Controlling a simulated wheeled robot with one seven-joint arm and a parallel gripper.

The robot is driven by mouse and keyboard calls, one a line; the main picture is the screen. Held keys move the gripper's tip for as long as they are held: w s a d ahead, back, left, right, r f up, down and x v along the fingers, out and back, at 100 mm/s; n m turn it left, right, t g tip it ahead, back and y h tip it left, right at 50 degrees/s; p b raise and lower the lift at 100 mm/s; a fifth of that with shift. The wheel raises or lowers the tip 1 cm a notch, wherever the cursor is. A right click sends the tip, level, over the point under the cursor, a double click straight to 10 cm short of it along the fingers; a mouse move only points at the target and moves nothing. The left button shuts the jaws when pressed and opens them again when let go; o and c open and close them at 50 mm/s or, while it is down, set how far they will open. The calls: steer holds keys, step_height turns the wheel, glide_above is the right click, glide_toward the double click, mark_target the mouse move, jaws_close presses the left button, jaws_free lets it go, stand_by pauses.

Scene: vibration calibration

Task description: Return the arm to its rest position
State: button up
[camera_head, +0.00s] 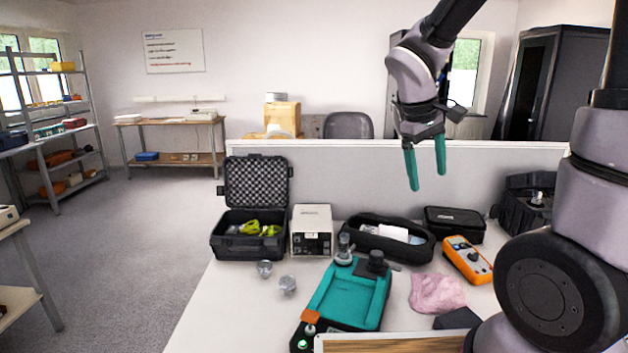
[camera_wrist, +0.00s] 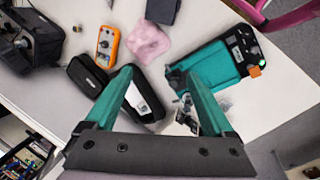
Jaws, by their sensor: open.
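My gripper (camera_head: 426,165) is raised above the back of the workbench (camera_head: 235,310), in front of the grey partition. Its two teal fingers point down and stand apart, with nothing between them. In the wrist view my gripper (camera_wrist: 160,85) is also open and empty, with the bench top below it. My arm reaches up from the right side of the head view and bends over at the top.
The bench holds an open black case (camera_head: 250,235), a white box (camera_head: 311,232), a teal device (camera_head: 345,295), a black pouch (camera_head: 388,238), an orange multimeter (camera_head: 467,260), a pink cloth (camera_head: 437,293) and small metal pieces (camera_head: 287,286). The partition (camera_head: 330,180) stands behind.

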steer(key=s+r+m+t+y, duration=0.5)
steer(key=s+r+m, duration=0.4)
steer(key=r, duration=0.4)
steer(key=shift+s+d+t, duration=0.25)
steer(key=shift+s+t, duration=0.05)
steer(key=shift+t, duration=0.2)
stand_by(1.2)
